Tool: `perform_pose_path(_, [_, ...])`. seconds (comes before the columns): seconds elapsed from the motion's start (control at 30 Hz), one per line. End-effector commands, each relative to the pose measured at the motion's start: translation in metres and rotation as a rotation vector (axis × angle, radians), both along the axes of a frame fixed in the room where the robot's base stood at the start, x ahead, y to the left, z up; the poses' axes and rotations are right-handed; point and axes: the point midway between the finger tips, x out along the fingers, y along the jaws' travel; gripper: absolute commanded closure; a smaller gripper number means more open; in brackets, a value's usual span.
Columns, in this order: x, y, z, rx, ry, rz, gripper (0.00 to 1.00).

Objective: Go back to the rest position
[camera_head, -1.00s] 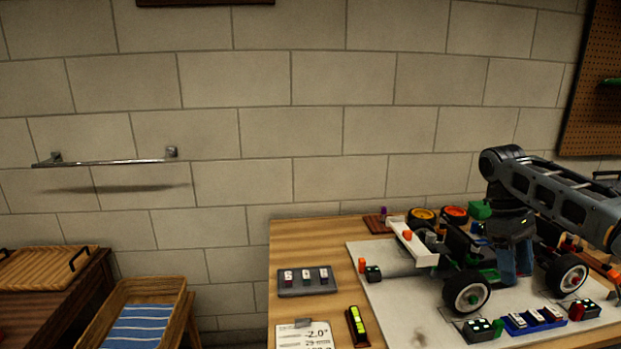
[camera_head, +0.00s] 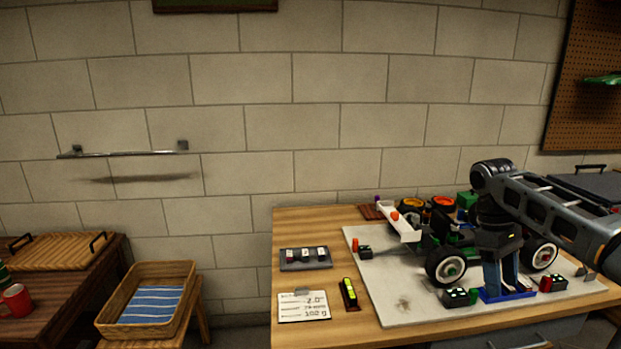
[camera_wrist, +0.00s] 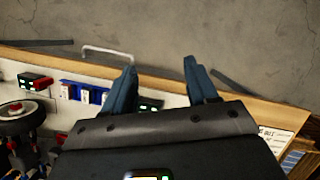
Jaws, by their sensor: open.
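My gripper (camera_head: 505,292) points downward at the front of the work board, between the camera and the RC car. Its blue fingers are apart with nothing between them in the wrist view (camera_wrist: 160,75). In the head view the fingers overlap the blue holder (camera_head: 527,293); I cannot tell from there how high they are. The wrist view shows the blue holder (camera_wrist: 85,92) with its small parts, left of the fingers. The RC car (camera_head: 446,266) stands on the pale board (camera_head: 400,300), partly hidden by my arm.
Small dark scale-like boxes flank the holder, at left (camera_head: 455,297) and right (camera_head: 553,284). A grey tray (camera_head: 305,259), a level (camera_head: 349,292) and a note card (camera_head: 304,307) lie on the table's left. A wicker basket (camera_head: 150,270) stands left of the table.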

Motion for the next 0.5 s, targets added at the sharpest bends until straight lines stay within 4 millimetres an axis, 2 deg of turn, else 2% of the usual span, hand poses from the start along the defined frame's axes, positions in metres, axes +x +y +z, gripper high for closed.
perform_pose_path(0.27, [0.004, 0.052, -0.049, 0.071, -0.069, 0.053, 0.42])
perform_pose_path(0.37, [0.005, 0.079, -0.073, 0.110, -0.109, 0.073, 0.42])
perform_pose_path(0.47, [0.003, 0.116, -0.101, 0.162, -0.158, 0.096, 0.42])
perform_pose_path(0.5, [0.001, 0.133, -0.114, 0.190, -0.184, 0.104, 0.42])
